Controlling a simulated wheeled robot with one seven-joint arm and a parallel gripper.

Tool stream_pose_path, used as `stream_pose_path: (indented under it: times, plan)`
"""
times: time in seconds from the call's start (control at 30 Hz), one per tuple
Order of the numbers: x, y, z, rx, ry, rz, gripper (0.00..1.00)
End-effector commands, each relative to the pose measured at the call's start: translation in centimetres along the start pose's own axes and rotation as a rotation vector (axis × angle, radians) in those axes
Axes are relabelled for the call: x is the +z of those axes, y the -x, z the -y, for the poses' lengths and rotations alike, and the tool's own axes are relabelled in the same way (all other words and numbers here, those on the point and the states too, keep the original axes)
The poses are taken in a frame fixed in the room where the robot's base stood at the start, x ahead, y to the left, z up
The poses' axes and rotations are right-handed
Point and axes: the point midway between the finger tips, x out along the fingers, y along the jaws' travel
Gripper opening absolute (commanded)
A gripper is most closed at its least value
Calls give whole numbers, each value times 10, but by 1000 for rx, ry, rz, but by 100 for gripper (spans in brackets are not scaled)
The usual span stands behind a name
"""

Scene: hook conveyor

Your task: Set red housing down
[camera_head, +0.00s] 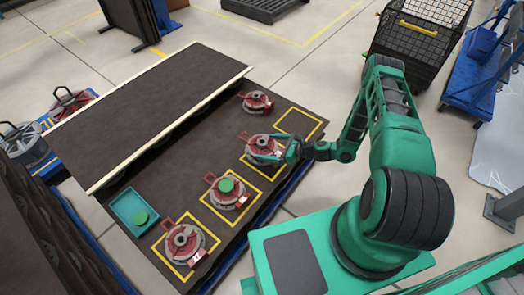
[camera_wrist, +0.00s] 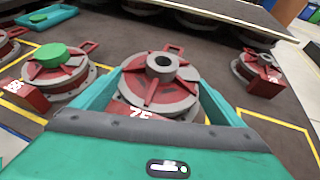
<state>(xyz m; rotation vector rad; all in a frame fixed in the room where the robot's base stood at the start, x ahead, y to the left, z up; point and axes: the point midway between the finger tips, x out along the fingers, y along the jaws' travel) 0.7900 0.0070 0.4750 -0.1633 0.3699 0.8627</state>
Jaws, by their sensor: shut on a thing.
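My gripper (camera_head: 282,157) is shut on a red housing (camera_head: 258,144) with a grey hub and rim. In the wrist view the two green fingers reach along either side of this housing (camera_wrist: 158,75), and a label reading 75 shows on its near side. It is upright and over a yellow-outlined square on the dark table (camera_head: 150,205). I cannot tell whether its underside touches the table. Its lower edge is partly hidden by my gripper.
A green-capped red housing (camera_head: 228,190) and another red housing (camera_head: 184,241) sit in nearby yellow squares. One more red housing (camera_head: 257,101) stands farther back, beside an empty yellow square (camera_head: 299,123). A teal tray (camera_head: 122,213) is at left. A raised dark shelf (camera_head: 150,95) runs behind.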

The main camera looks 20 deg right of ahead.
Motion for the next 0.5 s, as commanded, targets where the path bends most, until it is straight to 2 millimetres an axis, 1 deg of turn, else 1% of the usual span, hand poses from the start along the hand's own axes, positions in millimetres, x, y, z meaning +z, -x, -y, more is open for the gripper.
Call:
stream_pose_path:
  times: [0.03,0.2,0.37,0.5]
  plan:
    - [-2,-1,8,-1,2,5,30]
    - [-12,-2,22,0,0,5,30]
    - [-16,-2,27,-1,-1,5,30]
    - [-28,-7,26,0,-2,5,30]
